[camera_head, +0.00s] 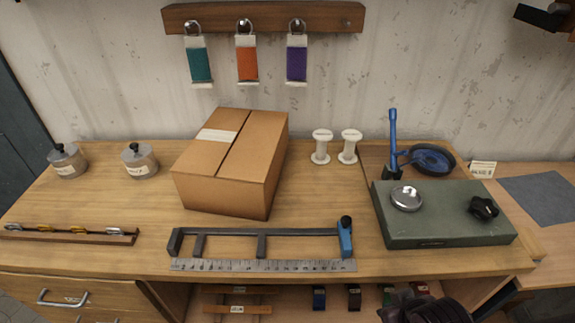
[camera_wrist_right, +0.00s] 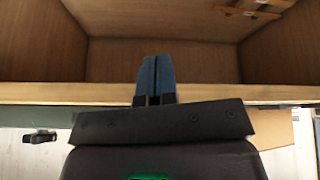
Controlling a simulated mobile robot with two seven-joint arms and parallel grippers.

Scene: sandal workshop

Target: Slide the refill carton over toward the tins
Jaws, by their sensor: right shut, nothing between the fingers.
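The refill carton (camera_head: 207,184), a closed brown cardboard box with a pale label on top, stands on the workbench left of centre. Two grey lidded tins stand to its left: the nearer tin (camera_head: 140,161) is a short gap from the carton, and the other tin (camera_head: 67,161) is further left. In the right wrist view my right gripper (camera_wrist_right: 155,80) is shut and empty, its blue fingers together before an open wooden compartment. A dark part of my right arm shows at the bottom of the head view. My left gripper is not in view.
A dark clamp-like bar (camera_head: 285,232) and a steel ruler (camera_head: 262,265) lie in front of the carton. A rack (camera_head: 70,235) sits front left. Two white spools (camera_head: 321,147) stand right of the carton. A green case (camera_head: 440,225) is further right.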

